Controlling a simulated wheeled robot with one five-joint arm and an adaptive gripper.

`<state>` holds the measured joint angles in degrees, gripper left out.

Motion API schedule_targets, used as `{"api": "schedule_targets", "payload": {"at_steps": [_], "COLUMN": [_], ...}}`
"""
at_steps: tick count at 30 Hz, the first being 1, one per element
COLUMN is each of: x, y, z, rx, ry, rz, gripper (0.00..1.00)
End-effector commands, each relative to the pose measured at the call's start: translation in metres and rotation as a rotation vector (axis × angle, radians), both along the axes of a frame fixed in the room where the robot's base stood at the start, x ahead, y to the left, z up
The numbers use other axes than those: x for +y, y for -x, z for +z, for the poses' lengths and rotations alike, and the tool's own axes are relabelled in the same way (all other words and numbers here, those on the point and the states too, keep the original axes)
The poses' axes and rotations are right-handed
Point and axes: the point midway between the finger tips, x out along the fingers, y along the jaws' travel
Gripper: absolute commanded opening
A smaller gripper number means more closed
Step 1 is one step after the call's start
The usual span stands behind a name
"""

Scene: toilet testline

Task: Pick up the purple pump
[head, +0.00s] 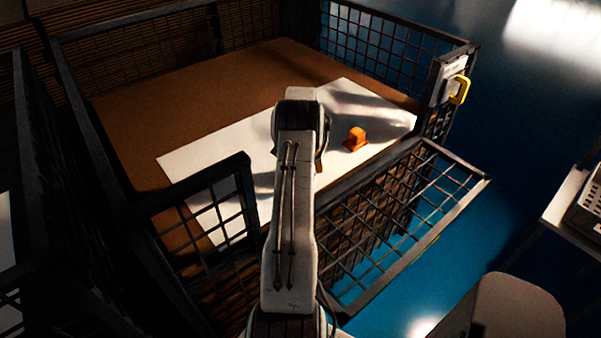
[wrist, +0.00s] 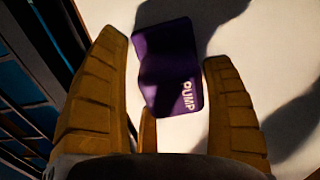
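The fingers are spread, with a gap between the block and the left finger; the right finger is close to the block's lower right side.
An orange object (head: 356,139) stands on the white sheet (head: 215,150) right of my arm. The sheet lies on brown board inside a dark mesh cage, whose front panel (head: 400,215) is folded down. A mesh wall stands at the left in the wrist view (wrist: 25,95).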

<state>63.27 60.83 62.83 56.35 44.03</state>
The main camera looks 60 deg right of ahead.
Motion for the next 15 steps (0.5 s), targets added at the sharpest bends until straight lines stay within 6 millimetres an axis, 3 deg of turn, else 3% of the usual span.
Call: {"api": "schedule_targets", "payload": {"at_steps": [15], "x": [0.0001], "y": [0.0002], "z": [0.0002], "rx": [0.0], "ry": [0.0], "rz": [0.0], "gripper": [0.28]}}
